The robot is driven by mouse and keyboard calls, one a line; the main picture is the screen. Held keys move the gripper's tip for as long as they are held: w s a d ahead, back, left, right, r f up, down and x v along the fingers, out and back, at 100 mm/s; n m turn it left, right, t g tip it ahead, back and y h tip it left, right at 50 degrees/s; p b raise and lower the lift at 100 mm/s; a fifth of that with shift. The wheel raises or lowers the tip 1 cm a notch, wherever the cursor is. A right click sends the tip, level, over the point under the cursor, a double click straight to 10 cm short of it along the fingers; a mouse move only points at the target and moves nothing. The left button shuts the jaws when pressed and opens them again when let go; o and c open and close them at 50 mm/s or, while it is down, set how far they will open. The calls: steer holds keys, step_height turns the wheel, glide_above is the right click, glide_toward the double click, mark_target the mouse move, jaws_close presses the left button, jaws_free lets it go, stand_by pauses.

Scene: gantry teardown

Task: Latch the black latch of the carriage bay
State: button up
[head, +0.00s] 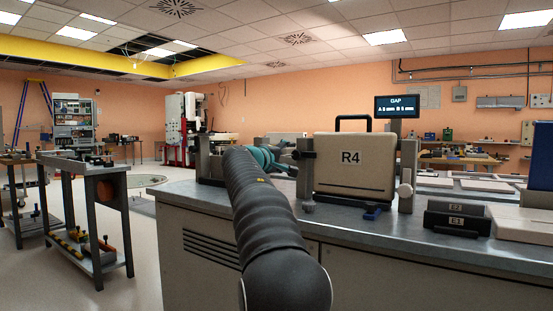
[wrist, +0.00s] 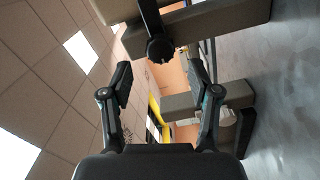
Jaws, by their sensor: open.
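The carriage bay holds a beige module marked R4 (head: 352,165) with a black handle, upright between two grey posts on the bench. In the wrist view a black latch bar (wrist: 152,20) with a round dark end (wrist: 160,49) reaches in from the top edge, beside a grey-beige post (wrist: 225,22). My gripper (wrist: 160,72) is open and empty, its fingers spread either side of the line of the latch. The round end lies just beyond the fingertips and looks apart from them.
A blue piece (head: 373,213) lies at the module's foot. Dark blocks marked E1 and E2 (head: 457,216) stand to the right. A small screen (head: 397,107) rises behind.

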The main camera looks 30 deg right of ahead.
steer(key=v, duration=0.6)
steer(key=shift+s+a, duration=0.15)
steer(key=shift+a, duration=0.05)
steer(key=s+a+f+y+p, duration=0.3)
steer(key=s+a+f+y, duration=0.2)
steer(key=s+a+f, duration=0.4)
steer(key=s+a+f+m+g+y+p, duration=0.1)
steer(key=s+a+f+y+p, duration=0.2)
steer(key=s+a+f+y, duration=0.3)
steer(key=s+a+f+y+p, duration=0.3)
steer(key=s+a+f+y, duration=0.2)
steer(key=s+a+f, duration=0.7)
steer(key=s+a, duration=0.5)
steer(key=s, duration=0.4)
steer(key=shift+s+y+p, duration=0.25)
steer(key=shift+y+p, duration=0.05)
steer(key=shift+p, duration=0.1)
steer(key=shift+f, duration=0.15)
steer(key=c, duration=0.3)
steer(key=shift+d, duration=0.1)
steer(key=shift+c, duration=0.4)
